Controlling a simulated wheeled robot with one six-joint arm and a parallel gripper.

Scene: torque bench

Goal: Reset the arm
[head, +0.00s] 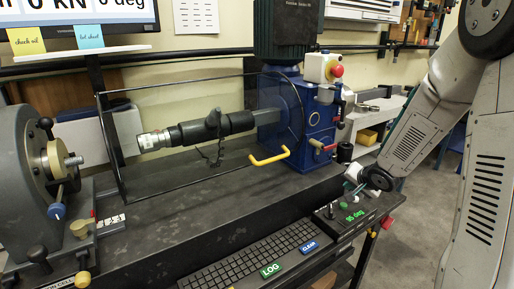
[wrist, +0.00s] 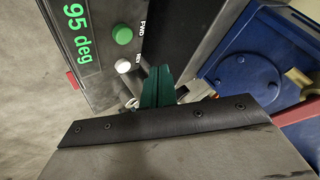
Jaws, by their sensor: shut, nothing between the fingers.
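My gripper (wrist: 158,86) shows in the wrist view as two dark green fingers pressed together, with nothing between them. Its tips are close to the control box (wrist: 72,50), beside the white REV button (wrist: 124,69) and below the green FWD button (wrist: 122,35). Whether the tips touch the box cannot be told. The box's green display (wrist: 78,32) reads 95 deg. In the head view my arm reaches down from the upper right, and its wrist is just above the control box (head: 352,222) at the bench's right end. The fingertips are hard to make out there.
A clear guard (head: 190,95) with a yellow handle (head: 269,157) covers a black shaft tool (head: 205,128). A keyboard (head: 250,262) lies in front; a grey chuck unit (head: 25,160) stands left.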

